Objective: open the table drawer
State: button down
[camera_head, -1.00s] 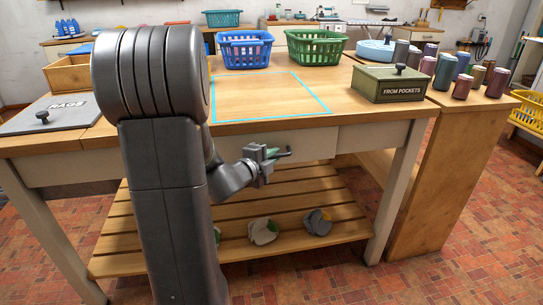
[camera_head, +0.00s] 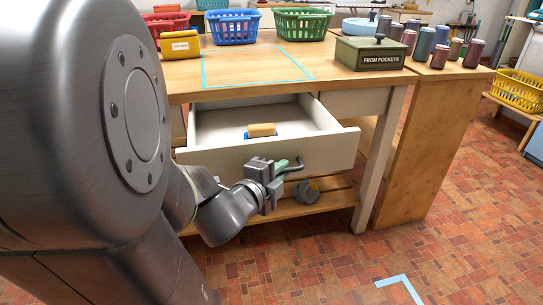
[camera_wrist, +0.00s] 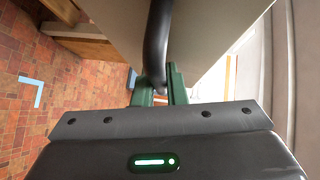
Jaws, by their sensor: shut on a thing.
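The table drawer (camera_head: 220,154) is white and stands pulled well out from under the wooden table top (camera_head: 260,84). Inside it lies a small tan and blue block-like thing (camera_head: 262,130). My gripper (camera_head: 283,168) is at the drawer front, shut on the dark curved drawer handle (camera_head: 294,166). In the wrist view, the green fingers (camera_wrist: 160,88) close around the lower end of the handle (camera_wrist: 156,45). The pale drawer front (camera_wrist: 205,30) lies just beyond. My arm hides the left part of the table in the head view.
On the table stand a blue basket (camera_head: 234,27), a green basket (camera_head: 303,24), a yellow box (camera_head: 180,45) and a green "FROM POCKETS" box (camera_head: 369,54). Several spools (camera_head: 425,42) stand at the right. A slatted shelf (camera_head: 335,196) lies below.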

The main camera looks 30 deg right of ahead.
jog(key=shift+s+a, duration=0.2)
jog(key=shift+s, duration=0.65)
jog(key=shift+s+a, duration=0.2)
jog(key=shift+s, duration=0.65)
jog(key=shift+s+a, duration=0.2)
jog(key=shift+s, duration=0.65)
jog(key=c, duration=1.5)
grip_release()
